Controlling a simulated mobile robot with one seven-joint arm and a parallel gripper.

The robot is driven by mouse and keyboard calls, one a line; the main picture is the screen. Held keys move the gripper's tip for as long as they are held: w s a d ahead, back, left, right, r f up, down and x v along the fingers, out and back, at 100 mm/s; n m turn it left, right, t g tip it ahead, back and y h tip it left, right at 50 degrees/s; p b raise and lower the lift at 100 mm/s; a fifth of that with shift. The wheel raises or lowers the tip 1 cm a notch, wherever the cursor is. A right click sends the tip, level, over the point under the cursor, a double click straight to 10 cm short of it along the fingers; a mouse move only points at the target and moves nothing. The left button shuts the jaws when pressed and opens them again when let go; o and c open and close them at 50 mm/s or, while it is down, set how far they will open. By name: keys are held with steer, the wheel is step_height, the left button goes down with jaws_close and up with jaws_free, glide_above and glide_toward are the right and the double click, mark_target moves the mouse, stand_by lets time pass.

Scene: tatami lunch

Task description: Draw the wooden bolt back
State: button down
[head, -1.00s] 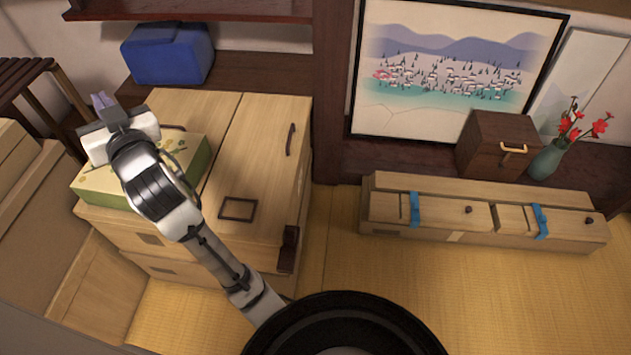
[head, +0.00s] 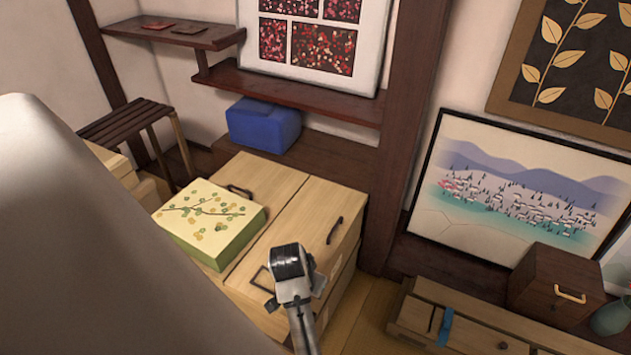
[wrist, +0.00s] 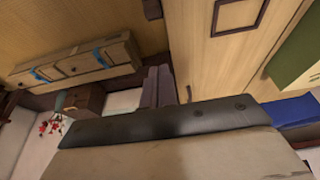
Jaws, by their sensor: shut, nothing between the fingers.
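The light wooden chest (head: 310,215) stands in the middle of the head view, with dark handles on its top. A small dark wooden piece (wrist: 152,9), which looks like the bolt, shows at the chest's edge at the top of the wrist view. It is partly cut off there, and my arm seems to hide it in the head view. My gripper (wrist: 160,86) is shut and empty, its grey-purple fingers beside the chest's edge and apart from the dark piece. In the head view my wrist (head: 292,270) is over the chest's near right part; the fingertips are hidden.
A green patterned box (head: 210,220) lies on the chest's left part. A blue box (head: 263,125) is behind it. A low wooden cabinet with blue straps (head: 480,325), a dark box (head: 556,287) and a vase (head: 612,315) stand right. Tatami floor lies between chest and cabinet.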

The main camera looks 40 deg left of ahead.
step_height(320, 180, down, 9)
steer(key=shift+f+p, duration=0.15)
steer(key=shift+p, duration=1)
steer(key=shift+s, duration=0.35)
